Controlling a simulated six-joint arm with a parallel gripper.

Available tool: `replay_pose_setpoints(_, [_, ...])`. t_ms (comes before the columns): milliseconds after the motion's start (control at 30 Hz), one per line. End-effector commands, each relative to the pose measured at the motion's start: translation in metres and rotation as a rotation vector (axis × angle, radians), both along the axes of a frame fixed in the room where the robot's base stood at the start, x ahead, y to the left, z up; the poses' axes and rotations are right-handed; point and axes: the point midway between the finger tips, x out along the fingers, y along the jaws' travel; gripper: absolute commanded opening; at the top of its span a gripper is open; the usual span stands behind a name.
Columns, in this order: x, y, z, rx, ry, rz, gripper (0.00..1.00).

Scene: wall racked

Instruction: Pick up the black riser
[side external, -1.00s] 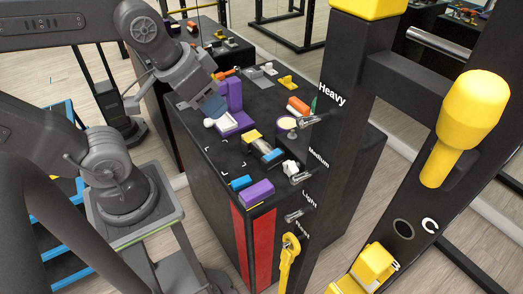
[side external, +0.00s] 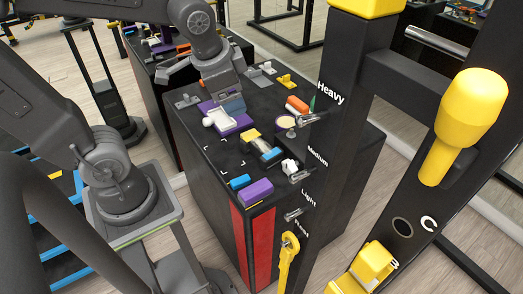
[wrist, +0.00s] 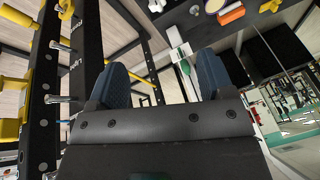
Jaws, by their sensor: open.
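I cannot clearly pick out a black riser; the black top of the cabinet (side external: 215,175) hides dark shapes. My gripper (side external: 234,107) is over the back half of that top, at a purple stand (side external: 232,126) with a white round piece (side external: 217,116) beside it. The gripper covers the stand's upper part, and I cannot tell if they touch. In the wrist view my gripper's two dark blue fingers (wrist: 160,83) are wide apart with nothing seen held between them.
A yellow, dark and blue piece (side external: 262,146), a purple block (side external: 256,190), a blue cylinder (side external: 239,182) and an orange cylinder (side external: 297,104) lie around the top. A black rack post (side external: 338,140) stands close at right.

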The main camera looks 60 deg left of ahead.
Motion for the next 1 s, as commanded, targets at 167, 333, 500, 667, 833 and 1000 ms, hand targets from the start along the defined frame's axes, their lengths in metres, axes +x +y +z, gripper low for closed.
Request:
replay_pose_setpoints(167, [0.051, 0.019, -0.035, 0.165, 0.168, -0.258, 0.74])
replay_pose_setpoints(333, [0.093, 0.036, -0.081, 0.29, 0.33, -0.524, 0.74])
replay_pose_setpoints(500, [0.125, 0.053, -0.136, 0.375, 0.484, -0.789, 0.74])
replay_pose_setpoints(667, [0.14, 0.064, -0.177, 0.415, 0.585, -0.971, 0.74])
replay_pose_setpoints(833, [0.145, 0.069, -0.196, 0.429, 0.626, -1.051, 0.74])
replay_pose_setpoints(1000, [0.144, 0.078, -0.219, 0.428, 0.633, -1.058, 0.74])
